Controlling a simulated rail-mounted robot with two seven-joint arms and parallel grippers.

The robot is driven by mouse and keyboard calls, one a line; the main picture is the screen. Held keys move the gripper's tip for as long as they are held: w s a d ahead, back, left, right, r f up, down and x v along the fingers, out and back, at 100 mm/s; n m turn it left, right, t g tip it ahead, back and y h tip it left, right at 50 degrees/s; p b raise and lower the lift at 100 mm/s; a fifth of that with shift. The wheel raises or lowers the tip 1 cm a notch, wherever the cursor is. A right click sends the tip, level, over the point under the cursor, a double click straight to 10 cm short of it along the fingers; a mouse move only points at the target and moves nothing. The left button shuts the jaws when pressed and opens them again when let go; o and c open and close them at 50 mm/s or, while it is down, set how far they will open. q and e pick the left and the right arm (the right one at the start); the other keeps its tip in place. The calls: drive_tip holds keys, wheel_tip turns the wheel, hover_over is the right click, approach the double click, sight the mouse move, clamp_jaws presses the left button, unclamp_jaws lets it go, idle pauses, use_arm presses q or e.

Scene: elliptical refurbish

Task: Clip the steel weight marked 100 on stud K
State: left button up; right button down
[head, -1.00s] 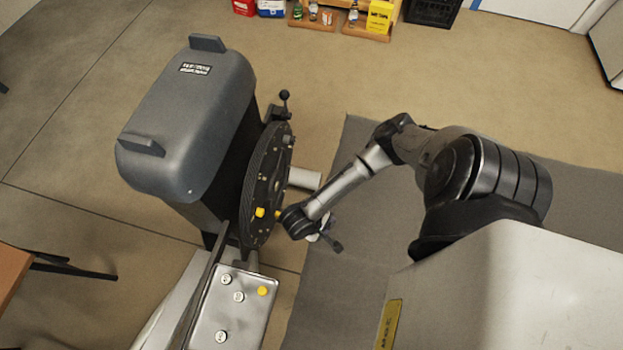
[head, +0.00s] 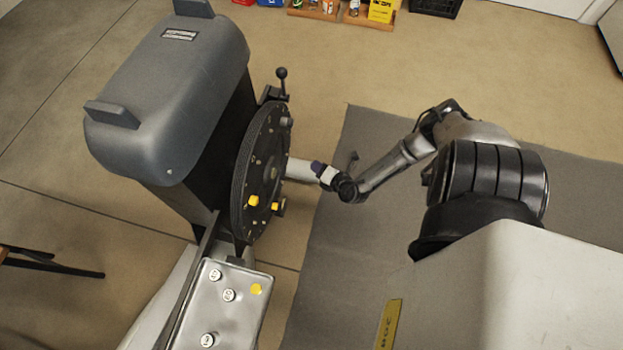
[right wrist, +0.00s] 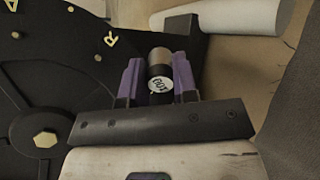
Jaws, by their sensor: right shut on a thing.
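The steel weight marked 100 (right wrist: 159,68) is a short cylinder with a white label on its end. My right gripper (right wrist: 157,82) is shut on it between two purple fingers. In the head view, my right gripper (head: 319,170) is just right of the black round disc (head: 257,150), apart from it. The disc stands upright on the grey machine and carries several studs and yellow pieces. I cannot make out a K. My left gripper is out of view.
A metal tray (head: 192,318) below the disc holds several round labelled weights (head: 228,295) and a yellow piece (head: 256,289). A black-knobbed lever (head: 281,80) rises above the disc. The grey mat (head: 335,260) is largely clear.

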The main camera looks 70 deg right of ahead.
drive_tip(key=shift+a+f+n+t+y, duration=0.6)
drive_tip(key=shift+a+n+t+y, duration=2.3)
drive_tip(key=shift+a+n+y, duration=1)
drive_tip(key=w+m, duration=0.1)
drive_tip(key=w, duration=0.5)
drive_tip(key=shift+y, duration=0.3)
drive_tip(key=shift+w, duration=0.1)
drive_tip(key=shift+d+r, duration=0.1)
drive_tip(key=shift+w, duration=0.25)
